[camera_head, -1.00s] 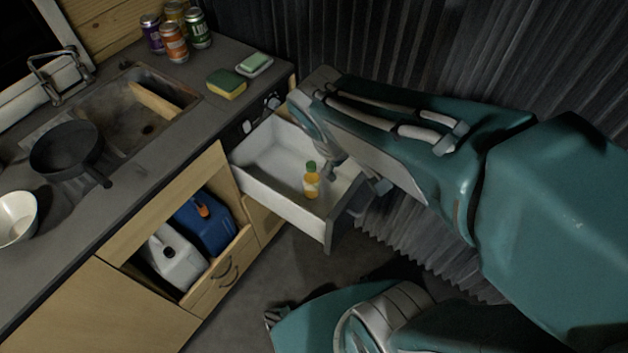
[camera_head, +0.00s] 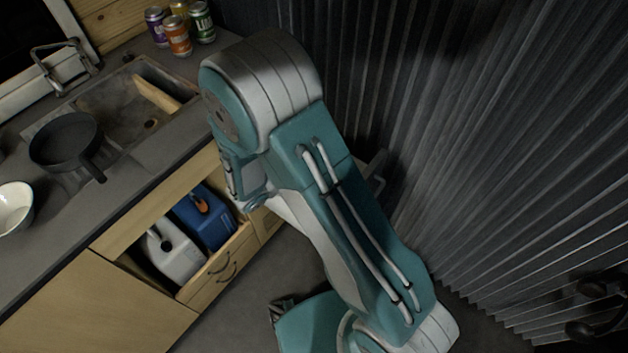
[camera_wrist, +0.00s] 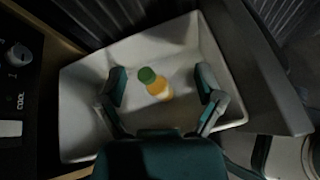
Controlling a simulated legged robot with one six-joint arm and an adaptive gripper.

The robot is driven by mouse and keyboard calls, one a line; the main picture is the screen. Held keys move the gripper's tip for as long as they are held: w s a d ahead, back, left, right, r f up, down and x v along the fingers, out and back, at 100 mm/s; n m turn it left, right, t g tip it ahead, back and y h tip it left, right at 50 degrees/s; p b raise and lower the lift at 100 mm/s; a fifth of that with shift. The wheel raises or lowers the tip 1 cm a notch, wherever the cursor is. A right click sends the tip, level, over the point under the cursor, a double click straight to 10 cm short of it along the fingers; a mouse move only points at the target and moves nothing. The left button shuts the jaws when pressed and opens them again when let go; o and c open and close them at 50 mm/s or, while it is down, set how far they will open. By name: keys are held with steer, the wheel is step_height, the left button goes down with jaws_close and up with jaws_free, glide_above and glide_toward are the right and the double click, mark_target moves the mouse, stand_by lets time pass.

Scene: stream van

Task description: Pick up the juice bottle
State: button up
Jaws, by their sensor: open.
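The juice bottle (camera_wrist: 157,86) is orange with a green cap. In the wrist view it stands inside the white open drawer (camera_wrist: 78,92), near the middle of the picture. My gripper (camera_wrist: 160,82) is open, with one finger to the left of the bottle and one to the right. The bottle shows between the fingers, with a gap on each side. I cannot tell how far above the bottle the fingers are. In the head view my arm hides the bottle, my gripper and most of the drawer.
The counter holds a black pan (camera_head: 66,140), a white bowl (camera_head: 14,208), a sink (camera_head: 120,108) and several cans (camera_head: 177,36). A white jug (camera_head: 173,252) and a blue jug (camera_head: 205,218) sit in the lower cabinet. A corrugated wall (camera_head: 470,130) stands to the right.

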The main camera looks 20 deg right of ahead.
steer(key=w+a+f+n+t+y, duration=0.1)
steer(key=a+f+n+t+y, duration=0.2)
steer(key=f+n, duration=0.45)
steer(key=shift+m+h, duration=0.5)
steer(key=shift+m, duration=0.05)
steer(key=x, duration=0.3)
steer(key=f+x, duration=0.1)
steer(key=x, duration=0.3)
steer(key=a+x, duration=0.1)
steer(key=x, duration=0.3)
steer(key=shift+f, duration=0.25)
jaws_close()
